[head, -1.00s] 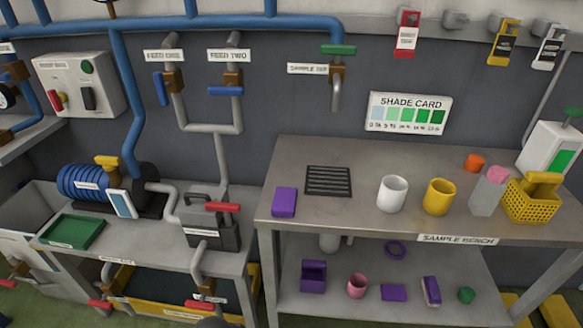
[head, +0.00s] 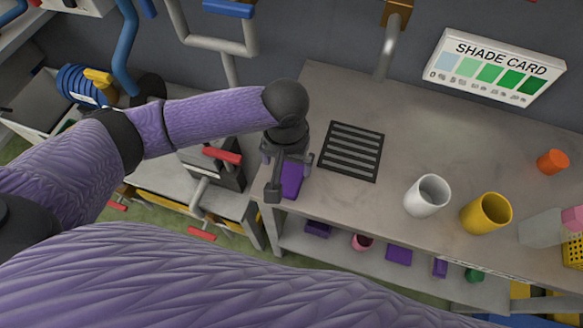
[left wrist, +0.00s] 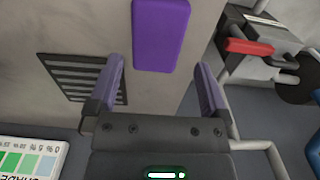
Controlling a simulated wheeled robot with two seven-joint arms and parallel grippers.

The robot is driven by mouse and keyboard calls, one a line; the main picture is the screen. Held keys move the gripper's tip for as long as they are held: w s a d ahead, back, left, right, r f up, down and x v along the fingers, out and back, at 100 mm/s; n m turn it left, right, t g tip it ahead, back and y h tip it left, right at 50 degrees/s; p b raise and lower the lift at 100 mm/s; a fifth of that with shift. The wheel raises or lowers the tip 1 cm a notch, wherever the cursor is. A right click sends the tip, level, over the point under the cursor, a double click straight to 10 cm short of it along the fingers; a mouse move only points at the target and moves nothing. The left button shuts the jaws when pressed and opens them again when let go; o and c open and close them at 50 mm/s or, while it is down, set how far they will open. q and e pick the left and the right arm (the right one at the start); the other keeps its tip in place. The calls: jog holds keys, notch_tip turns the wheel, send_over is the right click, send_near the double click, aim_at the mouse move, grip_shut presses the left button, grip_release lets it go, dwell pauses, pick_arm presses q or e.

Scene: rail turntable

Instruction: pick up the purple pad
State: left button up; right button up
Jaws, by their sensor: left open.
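The purple pad (head: 292,180) lies on the sample bench (head: 330,213) near its left edge, beside the black slotted grate. In the left wrist view the purple pad (left wrist: 160,34) shows beyond the fingertips, between the lines of the two fingers. My left gripper (head: 291,178) is open and empty, above the pad; it also shows in the left wrist view (left wrist: 158,82). In the head view its fingers partly cover the pad. I cannot tell the exact height of the fingers above it. My right gripper is not in view.
The black grate (head: 352,150) lies right of the pad. A white cup (head: 427,196) and yellow cup (head: 486,214) stand farther right. Several purple items, a pink cup (head: 362,242) and a green piece are on the lower shelf. A red-handled valve (head: 221,155) stands left of the bench.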

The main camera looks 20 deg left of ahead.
aim_at(288, 176)
pick_arm(q)
notch_tip(288, 176, down, 6)
jog(key=shift+s+d+r+b, duration=0.15)
jog(key=shift+r+b, duration=0.05)
jog(key=shift+b, duration=0.8)
jog(key=shift+r, duration=0.1)
jog(key=c, duration=1)
notch_tip(288, 176, up, 10)
jog(key=p, duration=0.4)
jog(key=shift+f, duration=0.2)
jog(key=shift+r, duration=0.2)
